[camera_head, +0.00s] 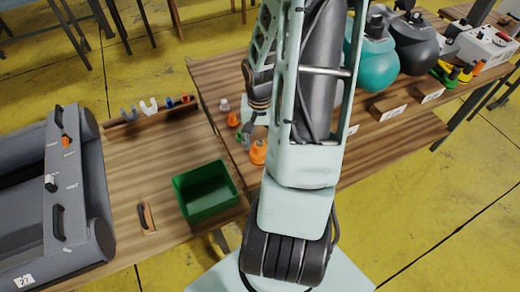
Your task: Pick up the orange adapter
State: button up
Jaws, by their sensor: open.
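One orange adapter-like piece (258,152) is larger, flared at the bottom, and stands just left of my arm. A smaller orange piece (232,120) stands farther back, beside a grey-white piece (224,105). I cannot tell for sure which one is the adapter. My gripper (246,139) is open, small in view and partly hidden by my arm.
A green bin (205,191) stands in front, with an orange-and-dark tool (147,218) to its left. A grey inflatable boat (60,185) fills the left. A rack (150,115) holds small fittings. Teal (375,64) and dark (416,48) rounded pumps stand at the right.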

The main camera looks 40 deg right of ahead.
jog(key=shift+f, duration=0.7)
jog(key=shift+c, duration=0.4)
jog(key=c, duration=1.2)
jog(key=shift+r, duration=0.1)
